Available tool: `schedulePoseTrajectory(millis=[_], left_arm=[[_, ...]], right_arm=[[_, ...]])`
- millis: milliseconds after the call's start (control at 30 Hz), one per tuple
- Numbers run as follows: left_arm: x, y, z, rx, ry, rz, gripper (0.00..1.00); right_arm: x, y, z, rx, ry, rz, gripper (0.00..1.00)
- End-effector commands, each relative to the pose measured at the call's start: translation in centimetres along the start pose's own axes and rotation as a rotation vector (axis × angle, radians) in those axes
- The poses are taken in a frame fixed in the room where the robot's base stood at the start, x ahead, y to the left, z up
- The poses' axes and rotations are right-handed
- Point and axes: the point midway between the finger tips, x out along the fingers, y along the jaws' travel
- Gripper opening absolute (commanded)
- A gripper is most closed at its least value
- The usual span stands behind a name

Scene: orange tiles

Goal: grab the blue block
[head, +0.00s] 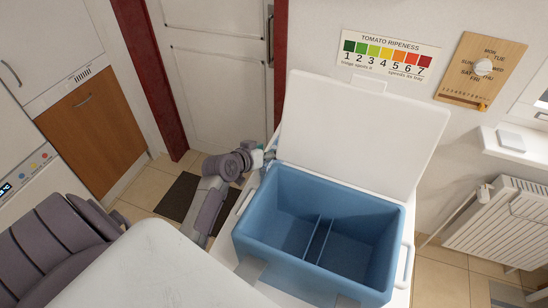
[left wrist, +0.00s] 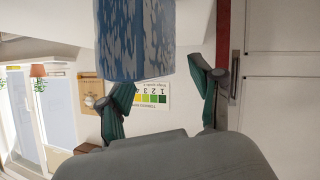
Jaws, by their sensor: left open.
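A mottled blue block (left wrist: 136,40) fills the top of the left wrist view, cut off by the frame edge. My left gripper (left wrist: 164,78) is open, with one green-padded finger on each side of the view. The block's lower end is close to the fingertips; I cannot tell whether it touches them. In the head view my left gripper (head: 268,154) is at the left edge of the blue cooler, by its raised lid. I cannot make out the block clearly there. My right gripper is not in view.
The open cooler (head: 262,242) has a blue inside with thin dividers and looks empty. Its white lid (head: 360,130) stands up behind it. A white surface (head: 150,270) is at the front left. A radiator (head: 505,225) is on the right. A dark mat (head: 180,195) lies on the floor.

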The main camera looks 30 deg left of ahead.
Motion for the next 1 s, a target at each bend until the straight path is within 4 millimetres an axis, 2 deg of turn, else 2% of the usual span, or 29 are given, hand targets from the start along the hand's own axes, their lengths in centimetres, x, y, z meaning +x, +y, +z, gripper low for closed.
schedulePoseTrajectory(millis=[33, 200, 500, 867, 900, 1000], left_arm=[[0.6, 0.1, -0.5, -0.004, 0.000, 0.001, 0.65], [2.5, 0.1, -0.2, -0.003, 0.000, 0.001, 0.65], [2.9, 0.0, -0.1, 0.000, 0.000, 0.000, 0.63], [2.9, 0.0, -0.1, -0.001, 0.000, 0.000, 0.03], [2.9, 0.0, -0.1, -0.001, 0.000, 0.001, 0.00], [2.9, 0.0, -0.1, -0.001, 0.000, 0.001, 0.00]], right_arm=[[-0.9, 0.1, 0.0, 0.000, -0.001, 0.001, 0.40], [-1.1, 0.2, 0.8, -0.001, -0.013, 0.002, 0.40], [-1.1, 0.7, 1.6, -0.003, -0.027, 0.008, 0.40], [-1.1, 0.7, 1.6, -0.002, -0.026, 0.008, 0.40], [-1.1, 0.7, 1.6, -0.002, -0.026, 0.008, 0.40], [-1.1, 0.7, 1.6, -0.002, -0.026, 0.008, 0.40]])
